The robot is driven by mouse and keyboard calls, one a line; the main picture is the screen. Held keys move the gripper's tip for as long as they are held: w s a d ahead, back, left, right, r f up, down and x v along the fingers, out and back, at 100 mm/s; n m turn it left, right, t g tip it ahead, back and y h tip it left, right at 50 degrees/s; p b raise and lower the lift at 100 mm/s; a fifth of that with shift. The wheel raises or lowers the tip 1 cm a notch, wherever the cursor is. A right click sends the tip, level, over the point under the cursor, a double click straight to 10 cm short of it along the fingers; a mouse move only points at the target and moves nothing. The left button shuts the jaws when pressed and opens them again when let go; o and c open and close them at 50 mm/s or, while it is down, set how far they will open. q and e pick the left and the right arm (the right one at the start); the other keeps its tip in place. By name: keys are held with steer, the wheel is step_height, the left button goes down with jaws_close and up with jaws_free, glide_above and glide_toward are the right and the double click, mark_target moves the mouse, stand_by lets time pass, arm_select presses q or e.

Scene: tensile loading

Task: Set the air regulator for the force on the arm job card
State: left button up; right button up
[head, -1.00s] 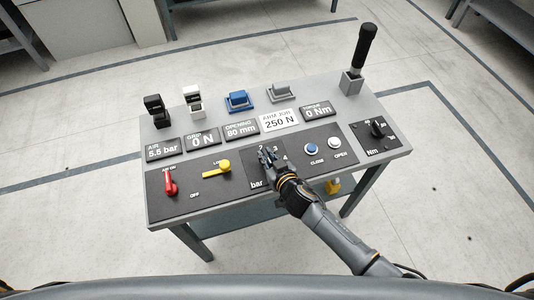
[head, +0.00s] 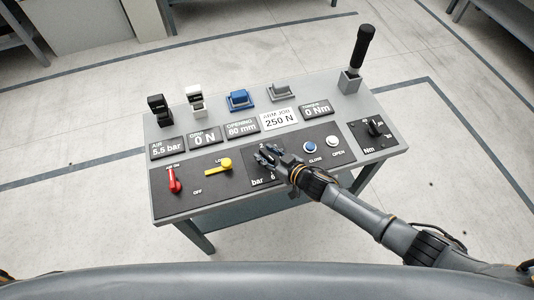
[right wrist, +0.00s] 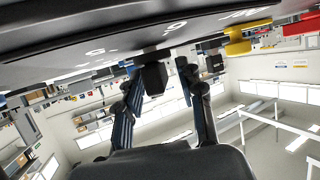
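The air regulator dial, marked "bar" (head: 257,182), is on the black front panel, with my right gripper (head: 266,155) over it. In the right wrist view a dark knob (right wrist: 153,78) stands between the two fingers of this gripper (right wrist: 160,76). The left finger is close beside the knob and a gap shows to the right finger, so the gripper is open around it. The dial's pointer is hidden. The arm job card (head: 281,119) reads 250 N. The air display (head: 168,148) reads 5.5 bar and the grip display (head: 205,137) 0 N. My left gripper is out of view.
A torque knob (head: 376,127) is at right. Clamp-like parts and an upright black handle (head: 363,47) line the back.

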steer(key=shift+s+d, duration=0.1)
steer(key=v, duration=1)
steer(key=shift+s+d+r, duration=0.15)
steer(key=shift+s+d, duration=0.1)
steer(key=shift+s+d+r, duration=0.2)
steer(key=shift+s+d, duration=0.1)
steer(key=shift+s, duration=0.05)
